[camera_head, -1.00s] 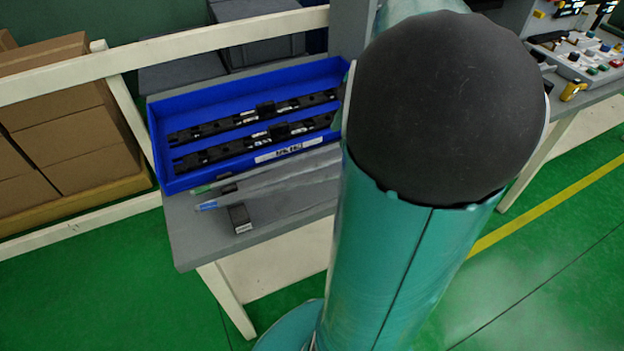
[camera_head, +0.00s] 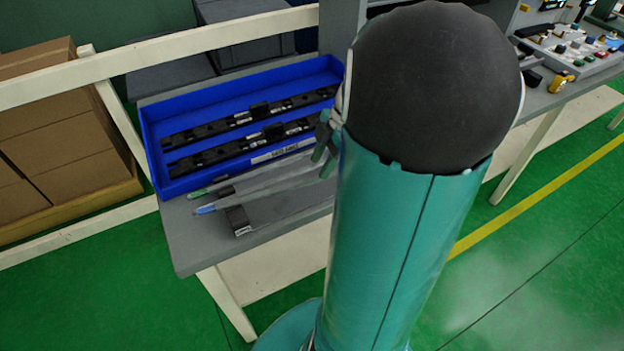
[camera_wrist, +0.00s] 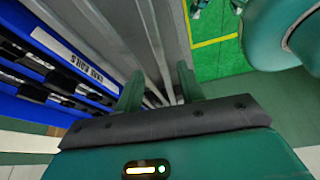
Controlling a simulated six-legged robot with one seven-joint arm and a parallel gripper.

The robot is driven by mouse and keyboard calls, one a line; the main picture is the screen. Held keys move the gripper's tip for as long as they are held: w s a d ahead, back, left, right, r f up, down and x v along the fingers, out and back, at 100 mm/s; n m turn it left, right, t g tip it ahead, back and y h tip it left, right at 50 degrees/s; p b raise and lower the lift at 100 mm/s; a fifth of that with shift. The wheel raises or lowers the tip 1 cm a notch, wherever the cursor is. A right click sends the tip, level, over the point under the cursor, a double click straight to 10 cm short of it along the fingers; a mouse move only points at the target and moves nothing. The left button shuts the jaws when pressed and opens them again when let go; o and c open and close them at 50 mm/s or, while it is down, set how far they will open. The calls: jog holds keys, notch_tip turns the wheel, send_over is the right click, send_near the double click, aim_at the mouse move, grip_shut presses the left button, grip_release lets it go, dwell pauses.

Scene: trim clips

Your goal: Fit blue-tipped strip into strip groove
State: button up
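The blue-tipped strip (camera_head: 205,210) is a long, thin, greyish piece near the front of the grey table, its blue end to the left. A similar green-tipped strip (camera_head: 199,193) lies just behind it. Two black rails (camera_head: 235,155) lie in a blue tray; which groove is the strip groove I cannot tell. My gripper (camera_head: 324,143) is over the strips' right part, partly hidden by my arm. In the wrist view its two teal fingers (camera_wrist: 160,88) are apart, with grey strips running below and between them. It holds nothing that I can see.
The blue tray (camera_head: 165,181) has raised walls and a white label at the front. A small black block (camera_head: 238,221) sits beside the strips.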

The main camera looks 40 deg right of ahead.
jog(key=x, duration=0.3)
jog(key=shift+a+f, duration=0.15)
jog(key=shift+f, duration=0.2)
jog(key=shift+c, duration=0.2)
grip_shut()
jog(key=shift+r, duration=0.15)
jog(key=shift+r, duration=0.2)
jog(key=s+r, duration=1.2)
jog(key=s, duration=0.2)
jog(key=shift+d+r, duration=0.2)
jog(key=shift+d, duration=0.05)
